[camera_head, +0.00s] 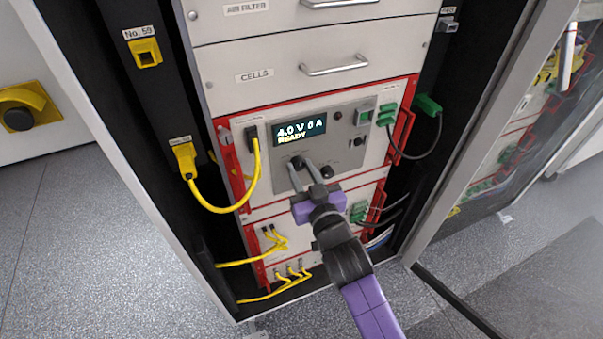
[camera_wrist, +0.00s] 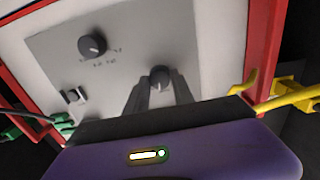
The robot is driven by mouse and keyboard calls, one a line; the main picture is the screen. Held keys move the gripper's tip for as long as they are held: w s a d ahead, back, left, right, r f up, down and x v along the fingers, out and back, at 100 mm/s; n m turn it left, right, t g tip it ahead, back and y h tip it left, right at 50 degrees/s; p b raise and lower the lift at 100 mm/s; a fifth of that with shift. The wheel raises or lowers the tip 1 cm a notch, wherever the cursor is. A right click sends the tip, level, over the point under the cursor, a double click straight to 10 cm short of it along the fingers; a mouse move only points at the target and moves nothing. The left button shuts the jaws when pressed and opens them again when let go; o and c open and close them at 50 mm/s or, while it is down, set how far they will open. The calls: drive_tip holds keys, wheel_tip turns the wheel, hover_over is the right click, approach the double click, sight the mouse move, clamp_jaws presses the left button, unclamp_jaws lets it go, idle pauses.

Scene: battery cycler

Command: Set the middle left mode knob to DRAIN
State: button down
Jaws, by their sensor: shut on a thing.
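The middle left mode knob (camera_head: 298,161) is a small dark round knob on the grey panel below the display. It also shows in the wrist view (camera_wrist: 160,74), where its markings are not readable. My gripper (camera_head: 302,164) reaches up to the panel with one grey finger on each side of this knob and is shut on it. In the wrist view my gripper (camera_wrist: 159,84) has the knob between its fingertips. The display (camera_head: 301,130) reads "4.0 V 0 A" and "READY".
A second dark knob (camera_head: 327,171) sits right of the held one; the wrist view shows it at upper left (camera_wrist: 92,45). Yellow cables (camera_head: 258,180) hang at the left, and green plugs (camera_head: 428,105) with dark cables at the right. Drawers (camera_head: 333,67) are above.

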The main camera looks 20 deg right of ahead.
drive_tip(key=m+b, duration=0.1)
drive_tip(key=m, duration=0.4)
drive_tip(key=shift+d+b, duration=0.1)
drive_tip(key=shift+b, duration=0.25)
drive_tip(key=shift+m, duration=0.4)
drive_tip(key=c, duration=1.1)
unclamp_jaws()
drive_tip(key=s, duration=0.7)
drive_tip(key=shift+s+r, duration=0.1)
drive_tip(key=shift+s, duration=0.3)
